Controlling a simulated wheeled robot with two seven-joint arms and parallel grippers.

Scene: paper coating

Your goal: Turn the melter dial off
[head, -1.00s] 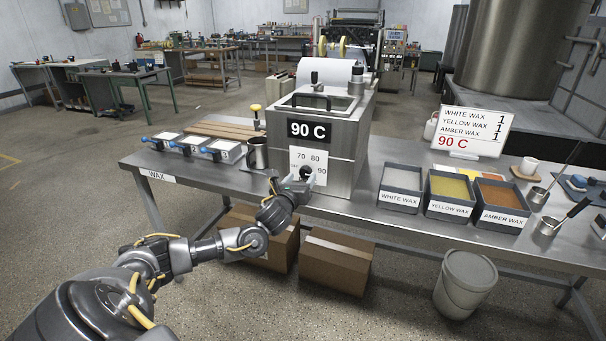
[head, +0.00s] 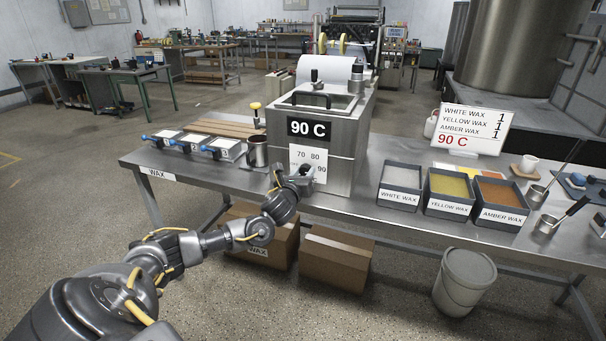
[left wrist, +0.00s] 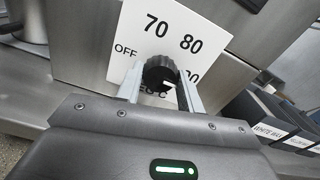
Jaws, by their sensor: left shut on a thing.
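The melter (head: 340,140) is a steel box on the table with a "90 C" display (head: 310,128). On its front is a white dial plate (head: 308,155) marked 70, 80 and 90. The left wrist view shows OFF at the plate's left. The black melter dial (left wrist: 160,72) sits between the two fingers of my left gripper (left wrist: 161,88), which is shut on it. A small white mark shows on the dial's lower right side. In the head view my left gripper (head: 300,176) covers most of the dial. My right gripper is not in view.
Wax bins (head: 399,188) stand right of the melter, with a sign (head: 473,130) behind. A metal jug (head: 256,152) and several small trays (head: 222,149) stand to its left. Cardboard boxes (head: 335,260) and a white bucket (head: 464,282) are under the table.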

